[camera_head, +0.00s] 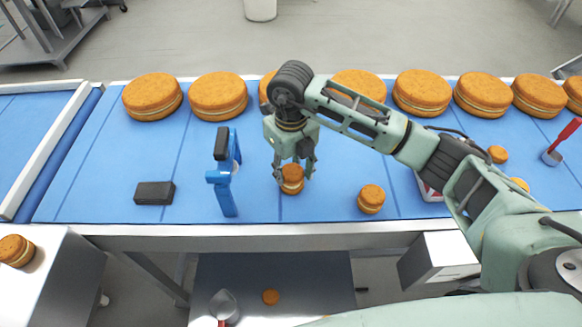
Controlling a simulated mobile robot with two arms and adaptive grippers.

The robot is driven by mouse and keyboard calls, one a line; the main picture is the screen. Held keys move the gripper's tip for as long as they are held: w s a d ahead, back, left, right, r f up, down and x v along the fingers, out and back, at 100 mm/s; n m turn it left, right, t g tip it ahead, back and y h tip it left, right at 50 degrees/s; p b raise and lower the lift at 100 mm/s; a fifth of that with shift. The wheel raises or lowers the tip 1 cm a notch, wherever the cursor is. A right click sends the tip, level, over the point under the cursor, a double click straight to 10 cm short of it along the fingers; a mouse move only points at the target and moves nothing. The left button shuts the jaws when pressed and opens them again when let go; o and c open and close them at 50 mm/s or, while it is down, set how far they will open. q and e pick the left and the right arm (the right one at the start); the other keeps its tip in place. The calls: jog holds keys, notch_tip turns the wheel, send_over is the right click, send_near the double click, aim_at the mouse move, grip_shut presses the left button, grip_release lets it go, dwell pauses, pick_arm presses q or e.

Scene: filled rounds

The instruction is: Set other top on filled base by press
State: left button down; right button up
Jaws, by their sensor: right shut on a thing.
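My right gripper (293,172) points down and is shut on a small orange-brown round (291,184) with a pale layer around its side. The round is at or just above the blue mat (330,208); I cannot tell if it touches. To its left stands a blue press (224,192) with a black pad (222,143) on top. Another small filled round (371,201) sits on the mat to the right. Small rounds (497,154) and (520,184) lie farther right, the second partly hidden by my arm. My left gripper is not in view.
Several large filled rounds (217,95) line the back edge. A black block (154,193) lies left of the press. A white container (428,190) is partly behind my arm. A red-handled spatula (565,142) is at right. A lower shelf holds a round (270,297) and a scoop (223,304).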

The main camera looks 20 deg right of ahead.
jog(key=shift+f+b, duration=0.35)
jog(key=shift+f, duration=0.15)
jog(key=o, duration=0.8)
jog(key=shift+o, duration=0.6)
jog(key=o, duration=0.4)
jog(key=shift+r, duration=0.15)
jog(key=shift+r+p, duration=1.95)
jog(key=shift+r, duration=1.45)
